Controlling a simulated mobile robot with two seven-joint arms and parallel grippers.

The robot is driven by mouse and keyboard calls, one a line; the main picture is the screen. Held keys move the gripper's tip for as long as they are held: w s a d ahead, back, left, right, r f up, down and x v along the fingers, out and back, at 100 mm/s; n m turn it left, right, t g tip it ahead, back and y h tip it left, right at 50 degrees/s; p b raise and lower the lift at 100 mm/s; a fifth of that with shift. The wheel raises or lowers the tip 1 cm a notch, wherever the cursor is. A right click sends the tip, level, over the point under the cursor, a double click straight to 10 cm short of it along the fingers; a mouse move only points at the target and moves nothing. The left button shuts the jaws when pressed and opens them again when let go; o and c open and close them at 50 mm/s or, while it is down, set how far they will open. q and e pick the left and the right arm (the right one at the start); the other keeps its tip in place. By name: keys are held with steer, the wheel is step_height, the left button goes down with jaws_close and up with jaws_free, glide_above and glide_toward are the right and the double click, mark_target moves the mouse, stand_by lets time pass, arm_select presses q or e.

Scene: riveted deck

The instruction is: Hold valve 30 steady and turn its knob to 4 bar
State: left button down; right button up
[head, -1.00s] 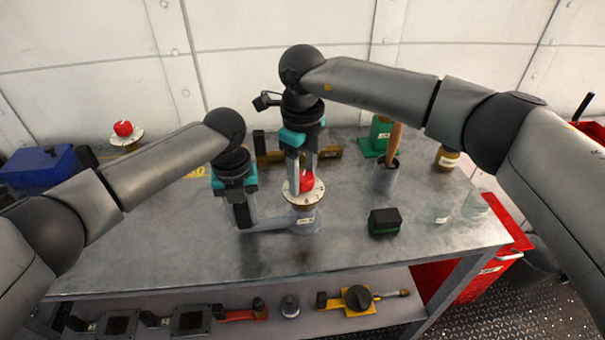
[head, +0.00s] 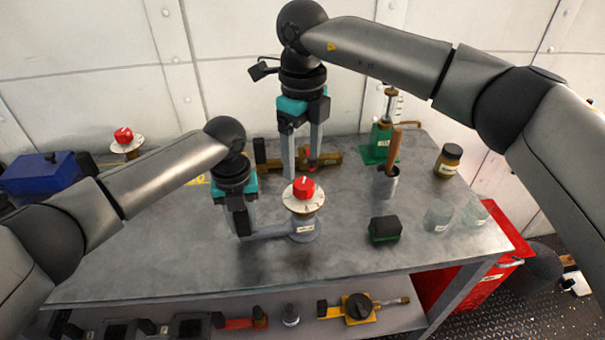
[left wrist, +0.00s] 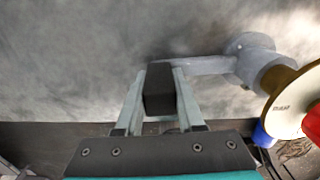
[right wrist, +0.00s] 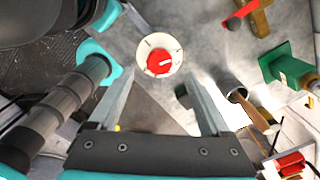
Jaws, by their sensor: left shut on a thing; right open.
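The valve has a red knob (head: 303,187) over a round cream dial (head: 290,199) and a grey body (head: 304,229), upright on the bench. Its label and dial figures are too small to read. My left gripper (head: 243,228) is shut on the black grip at the end of the valve's side arm (head: 268,235). The left wrist view shows this black grip (left wrist: 158,92) between the fingers. My right gripper (head: 302,172) is open and empty, raised above and behind the knob. In the right wrist view the knob (right wrist: 160,62) lies beyond the fingertips, untouched, with a white pointer mark.
A second red-knobbed dial (head: 124,136) stands at the back left near a blue box (head: 40,172). Right of the valve are a dark green block (head: 384,229), a pot with a wooden handle (head: 389,186), a brown jar (head: 448,160) and glass beakers. The bench front is clear.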

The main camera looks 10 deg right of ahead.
mark_target(303, 183)
step_height(303, 183, up, 5)
steer(key=shift+r, duration=0.1)
stand_by(0.4)
arm_select(q)
steer(key=shift+c, duration=2.2)
jaws_free()
